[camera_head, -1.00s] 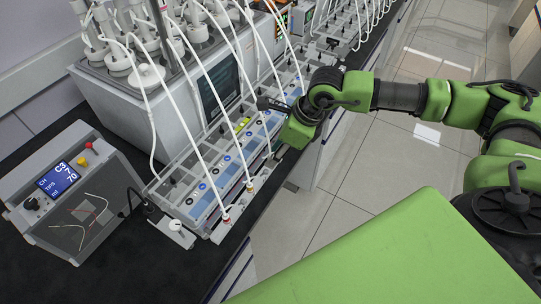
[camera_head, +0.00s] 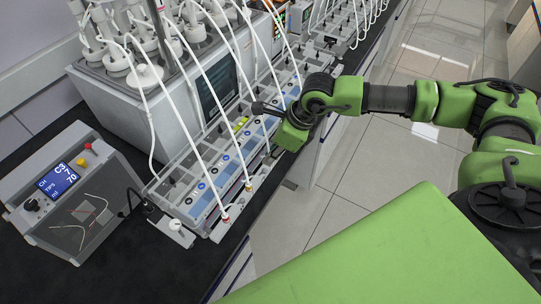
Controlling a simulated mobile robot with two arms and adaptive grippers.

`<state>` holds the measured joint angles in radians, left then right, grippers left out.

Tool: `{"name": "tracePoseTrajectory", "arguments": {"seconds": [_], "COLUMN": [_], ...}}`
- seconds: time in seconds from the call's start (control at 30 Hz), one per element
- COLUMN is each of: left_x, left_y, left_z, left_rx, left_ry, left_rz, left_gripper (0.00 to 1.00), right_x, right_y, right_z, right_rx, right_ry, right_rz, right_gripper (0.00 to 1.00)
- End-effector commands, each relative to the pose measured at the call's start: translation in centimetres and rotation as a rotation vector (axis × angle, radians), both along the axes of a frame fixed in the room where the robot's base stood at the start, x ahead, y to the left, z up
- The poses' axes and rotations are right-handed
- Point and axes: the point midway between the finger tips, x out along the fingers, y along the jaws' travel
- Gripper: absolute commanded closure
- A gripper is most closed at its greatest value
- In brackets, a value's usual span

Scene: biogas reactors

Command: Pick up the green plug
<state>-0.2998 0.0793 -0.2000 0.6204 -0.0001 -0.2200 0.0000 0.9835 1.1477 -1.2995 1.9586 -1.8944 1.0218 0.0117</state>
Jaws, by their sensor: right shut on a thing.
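My right gripper (camera_head: 274,150) is at the front edge of the long grey rack (camera_head: 188,222), at the end of a white hose beyond the yellow-ended one. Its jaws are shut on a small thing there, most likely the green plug. The plug itself is hidden by the gripper and wrist, so its colour does not show. Nearer along the same edge, a red plug (camera_head: 226,218) and a yellow plug (camera_head: 249,187) end two other white hoses. My left gripper is not in view.
A grey control box (camera_head: 75,195) with a blue display stands at the left on the black bench. Behind the rack is a large reactor unit (camera_head: 140,105) with several vessels. White hoses slant across above the rack. The tiled floor at the right is clear.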

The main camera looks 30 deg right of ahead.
Motion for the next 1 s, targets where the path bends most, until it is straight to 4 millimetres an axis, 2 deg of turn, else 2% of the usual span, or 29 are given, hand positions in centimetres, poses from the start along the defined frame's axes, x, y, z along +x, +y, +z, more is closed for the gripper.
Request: {"name": "tracePoseTrajectory", "arguments": {"seconds": [0.23,0.37,0.53,0.8,1.0], "left_x": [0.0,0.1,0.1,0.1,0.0], "left_y": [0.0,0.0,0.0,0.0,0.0], "left_z": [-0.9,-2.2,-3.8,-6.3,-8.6], "left_rx": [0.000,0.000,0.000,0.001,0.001], "left_ry": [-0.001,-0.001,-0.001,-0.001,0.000], "left_rz": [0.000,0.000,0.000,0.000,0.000], "left_gripper": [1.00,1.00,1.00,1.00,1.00], "right_x": [0.2,-1.9,-5.1,-11.5,-12.3], "right_y": [0.0,0.8,1.8,4.0,4.5], "right_z": [2.9,5.0,8.8,11.6,12.1], "right_rx": [0.002,0.001,-0.001,-0.002,0.005], "right_ry": [-0.008,-0.009,-0.011,-0.009,-0.007], "right_rz": [0.001,0.004,0.004,0.004,0.001], "right_gripper": [0.99,0.99,0.99,0.99,0.99]}}
